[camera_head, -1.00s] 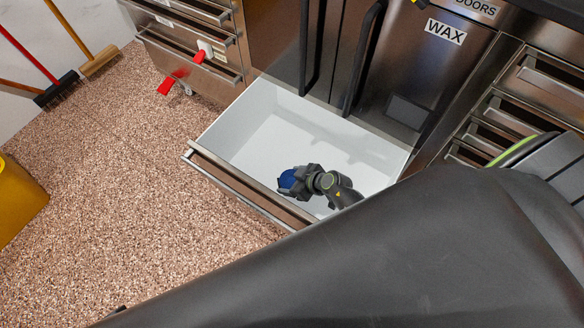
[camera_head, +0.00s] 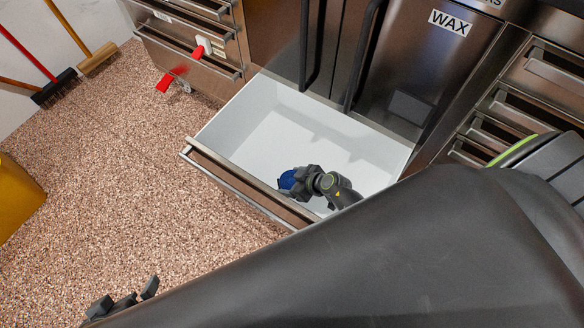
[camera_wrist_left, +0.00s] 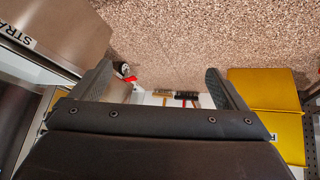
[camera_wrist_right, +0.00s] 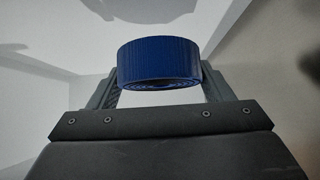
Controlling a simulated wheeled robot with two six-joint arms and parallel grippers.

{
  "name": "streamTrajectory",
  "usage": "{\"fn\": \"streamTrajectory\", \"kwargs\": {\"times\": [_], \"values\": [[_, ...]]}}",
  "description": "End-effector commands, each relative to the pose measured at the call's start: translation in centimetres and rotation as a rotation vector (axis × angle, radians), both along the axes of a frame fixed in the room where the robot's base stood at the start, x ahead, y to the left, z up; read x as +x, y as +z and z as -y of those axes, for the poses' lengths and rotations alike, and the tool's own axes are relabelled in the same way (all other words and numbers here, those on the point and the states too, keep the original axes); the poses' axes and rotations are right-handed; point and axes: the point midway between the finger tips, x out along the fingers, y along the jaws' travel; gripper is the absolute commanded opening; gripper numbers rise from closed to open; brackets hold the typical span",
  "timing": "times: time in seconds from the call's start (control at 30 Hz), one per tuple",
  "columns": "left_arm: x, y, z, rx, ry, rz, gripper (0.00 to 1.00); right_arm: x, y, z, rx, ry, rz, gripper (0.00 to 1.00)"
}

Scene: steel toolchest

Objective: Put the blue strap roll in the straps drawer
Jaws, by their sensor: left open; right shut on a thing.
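The blue strap roll (camera_head: 287,180) is held in my right gripper (camera_head: 294,181), inside the outline of an open drawer (camera_head: 265,125) near its front wall. The drawer has white inner walls and a steel front. In the right wrist view the roll (camera_wrist_right: 158,62) sits between both fingers, with white surfaces around it. I cannot tell how high it is above the drawer floor. My left gripper (camera_head: 126,302) is open and empty over the floor at the lower left. In the left wrist view, a steel front (camera_wrist_left: 60,30) carries a cut-off label reading "STRA".
A closed "WAX" door (camera_head: 410,70) and black handles stand behind the drawer. A drawer stack with red tags (camera_head: 190,40) is at the upper left. Brooms (camera_head: 55,85) lean on the wall. A yellow object (camera_head: 18,200) stands at the left edge. The speckled floor between is clear.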

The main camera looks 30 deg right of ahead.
Motion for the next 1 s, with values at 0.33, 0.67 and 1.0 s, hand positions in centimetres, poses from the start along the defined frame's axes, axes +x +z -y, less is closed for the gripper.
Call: {"fn": "streamTrajectory", "kwargs": {"times": [0.33,0.67,1.0], "values": [[0.8,0.4,-0.2,0.011,0.007,0.044,0.95,0.0,-0.4,0.0,-0.001,0.000,0.001,0.49],[1.1,0.7,-0.2,0.010,0.003,0.051,0.95,0.0,-0.4,0.0,-0.001,0.001,0.000,0.95],[-0.7,-0.2,0.2,-0.010,-0.007,-0.038,0.95,0.0,0.6,0.0,-0.001,0.001,0.001,0.95]]}}
